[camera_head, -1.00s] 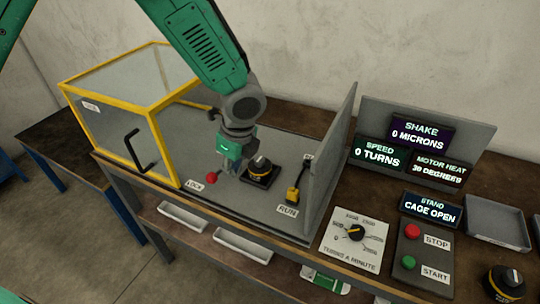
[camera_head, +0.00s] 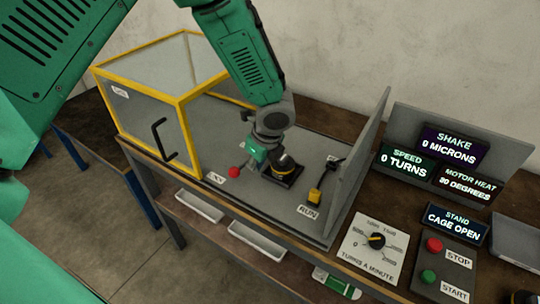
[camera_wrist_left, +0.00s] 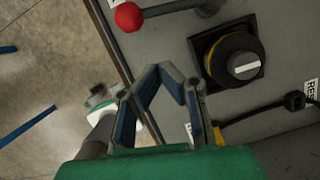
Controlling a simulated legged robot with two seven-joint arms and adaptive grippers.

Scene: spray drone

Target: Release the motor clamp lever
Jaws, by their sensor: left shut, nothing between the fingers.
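The clamp lever with its red ball knob (camera_head: 233,172) is on the grey stand bed beside the LOCK label (camera_head: 217,178). In the left wrist view the red knob (camera_wrist_left: 128,16) is at the top edge, with its grey arm running right toward a pivot. The black and yellow motor (camera_head: 284,167) sits in a dark square mount right of the knob; its pale top shows in the wrist view (camera_wrist_left: 243,66). My left gripper (camera_wrist_left: 165,72) is shut and empty, apart from the knob and beside the motor. In the head view its fingertips are partly hidden. My right gripper is not in view.
A yellow-framed clear cage (camera_head: 160,95) with a black handle stands left. A grey upright panel (camera_head: 360,160) is right of a yellow plug by the RUN label (camera_head: 307,212). The stand display reads CAGE OPEN (camera_head: 454,219). A speed dial (camera_head: 374,246) and STOP and START buttons are farther right.

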